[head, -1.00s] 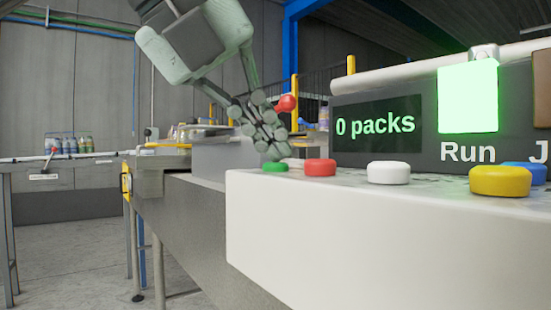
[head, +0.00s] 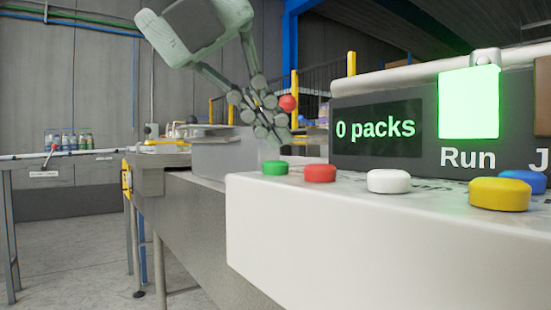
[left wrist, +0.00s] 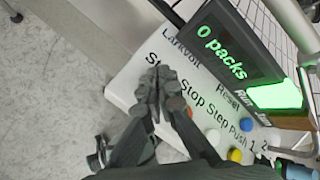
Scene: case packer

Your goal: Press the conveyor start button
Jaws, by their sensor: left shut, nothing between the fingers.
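The green button (head: 275,168) is at the left end of the white button panel (head: 330,225), standing up from its top. My left gripper (head: 273,140) is shut and empty, fingertips pointing down just above and behind the green button, apart from it. In the left wrist view the shut fingers (left wrist: 156,78) reach over the panel's lettering and hide the green button. The Run lamp (head: 468,103) glows green, and the display (head: 376,127) reads "0 packs". My right gripper is not in view.
A red button (head: 320,173) sits close beside the green one, then a white button (head: 388,181), a yellow button (head: 499,194) and a blue button (head: 523,180). The display housing rises behind them. Bottles (head: 68,140) stand far left. The air above the green button's left is free.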

